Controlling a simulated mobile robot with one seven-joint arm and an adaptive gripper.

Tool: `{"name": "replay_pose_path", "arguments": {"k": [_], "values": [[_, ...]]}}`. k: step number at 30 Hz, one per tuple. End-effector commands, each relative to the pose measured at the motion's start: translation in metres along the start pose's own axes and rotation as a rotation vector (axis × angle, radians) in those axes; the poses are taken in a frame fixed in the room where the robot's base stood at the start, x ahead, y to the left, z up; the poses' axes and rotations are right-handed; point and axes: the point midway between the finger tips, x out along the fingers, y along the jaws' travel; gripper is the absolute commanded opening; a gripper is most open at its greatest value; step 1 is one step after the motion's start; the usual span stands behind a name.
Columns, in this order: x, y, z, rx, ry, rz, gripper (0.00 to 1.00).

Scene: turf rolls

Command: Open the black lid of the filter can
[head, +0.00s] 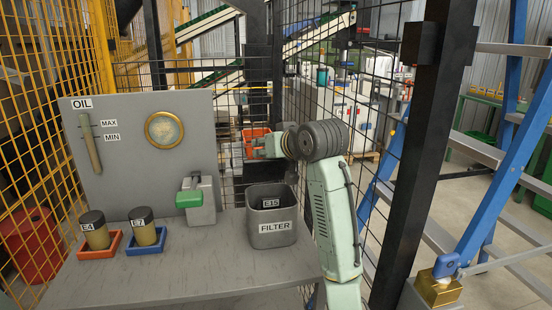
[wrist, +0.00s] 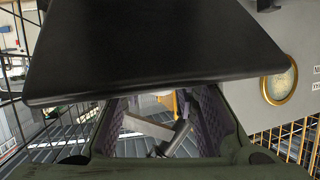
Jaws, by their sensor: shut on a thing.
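The grey filter can (head: 272,238), labelled FILTER, stands on the right part of the bench. Its top is open and a dark cartridge marked E15 (head: 270,203) shows inside. In the wrist view a broad, flat black lid (wrist: 155,50) fills the top of the picture, across my gripper's fingers (wrist: 160,120). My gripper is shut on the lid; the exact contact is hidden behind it. In the head view I cannot separate the lid from the dark post behind.
Left on the bench are cartridges E4 (head: 95,230) in a red tray and E7 (head: 146,227) in a blue tray. Mesh fencing (head: 330,90) rises close behind my arm.

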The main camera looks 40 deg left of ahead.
Motion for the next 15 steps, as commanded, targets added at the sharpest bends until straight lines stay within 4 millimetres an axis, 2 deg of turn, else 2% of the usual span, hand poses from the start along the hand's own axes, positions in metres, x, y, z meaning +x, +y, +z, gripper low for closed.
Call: {"name": "replay_pose_path", "arguments": {"k": [3, 8, 11, 15], "values": [[0.017, -0.001, -0.007, -0.001, 0.001, 0.002, 0.00], [0.033, 0.002, -0.017, 0.008, -0.039, 0.005, 0.00], [0.043, 0.004, -0.019, 0.034, -0.136, 0.005, 0.00], [0.058, 0.009, -0.017, 0.036, -0.138, 0.004, 0.00]]}}
